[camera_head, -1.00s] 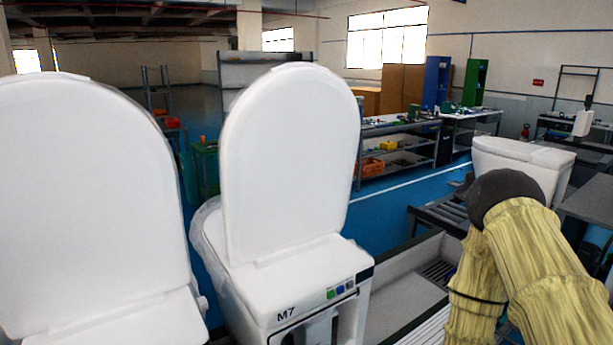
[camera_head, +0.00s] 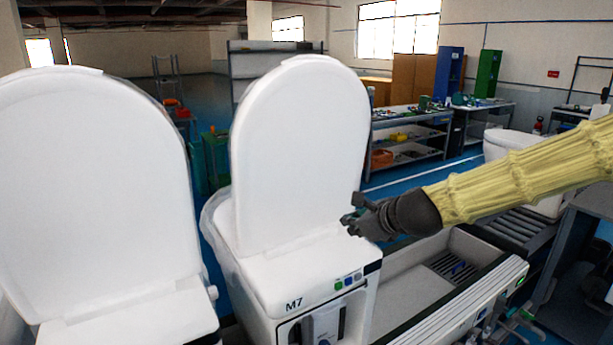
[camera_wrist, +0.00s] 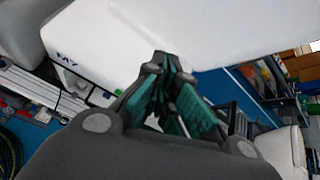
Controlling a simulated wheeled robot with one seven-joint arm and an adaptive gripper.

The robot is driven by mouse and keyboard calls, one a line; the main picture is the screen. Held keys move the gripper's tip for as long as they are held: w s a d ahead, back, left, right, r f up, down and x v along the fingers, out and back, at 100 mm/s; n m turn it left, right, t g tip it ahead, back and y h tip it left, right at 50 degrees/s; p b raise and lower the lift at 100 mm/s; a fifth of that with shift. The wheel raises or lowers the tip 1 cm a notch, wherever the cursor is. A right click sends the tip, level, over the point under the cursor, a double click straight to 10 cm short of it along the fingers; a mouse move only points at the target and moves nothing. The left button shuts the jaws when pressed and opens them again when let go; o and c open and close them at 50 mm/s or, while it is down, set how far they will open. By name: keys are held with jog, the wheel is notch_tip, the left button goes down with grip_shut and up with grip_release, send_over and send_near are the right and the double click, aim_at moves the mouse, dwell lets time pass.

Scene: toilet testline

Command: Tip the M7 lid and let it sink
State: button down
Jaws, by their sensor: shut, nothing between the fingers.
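The M7 toilet (camera_head: 310,280) stands in the middle of the head view, with M7 printed on its white body. Its white lid (camera_head: 301,150) stands upright. My gripper (camera_head: 350,220) is shut and empty. In the head view it is near the lid's lower right edge, above the right side of the body; I cannot tell whether it touches the lid. In the wrist view my gripper (camera_wrist: 162,62) has its closed fingertips in front of white surfaces, with the M7 mark (camera_wrist: 68,60) at left.
A second toilet with its lid (camera_head: 95,190) up stands close on the left. A conveyor line (camera_head: 450,290) runs at right. Another white toilet (camera_head: 515,145) stands behind my forearm. Shelves and benches (camera_head: 405,140) are farther back.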

aim_at(313, 125)
notch_tip(313, 125, up, 21)
jog(key=m+t+y, duration=0.2)
jog(key=m, duration=0.2)
jog(key=a+b+x, duration=0.1)
jog(key=b+x, duration=0.1)
jog(key=x, duration=0.6)
jog(key=shift+w+a+r, duration=0.1)
jog(key=shift+r, duration=0.05)
jog(key=shift+w+a+r+p, duration=0.25)
jog(key=shift+w+a+p, duration=0.3)
jog(key=shift+w+a, duration=0.65)
jog(key=shift+w+a+r+p, duration=0.25)
jog(key=shift+w+a+p, duration=0.4)
jog(key=shift+w, duration=0.8)
jog(key=shift+w+a+r+p, duration=0.25)
jog(key=shift+w+a+p, duration=0.15)
jog(key=shift+w+a, duration=0.85)
jog(key=shift+w+d, duration=0.1)
jog(key=shift+d, duration=0.1)
dwell(0.6)
